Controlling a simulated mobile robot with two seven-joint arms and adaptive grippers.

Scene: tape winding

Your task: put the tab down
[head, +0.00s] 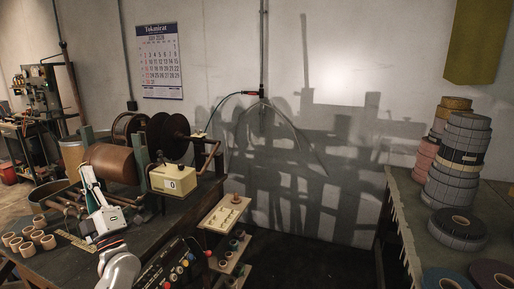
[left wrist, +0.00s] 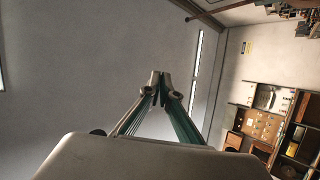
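My left gripper (head: 86,169) points up in front of the brown roll (head: 111,163) on the winding machine. In the left wrist view its two fingertips (left wrist: 160,77) are brought together, with no tab visible between them. I cannot make out a tab in either view. From the head view I cannot tell whether the fingertips touch the roll. My right gripper is not in view.
A cream counter box (head: 173,180) sits right of the roll. Several cardboard cores (head: 28,246) stand on the bench at left. A button panel (head: 176,268) is at the front. Tape rolls (head: 458,232) stack on the right table. The floor between is open.

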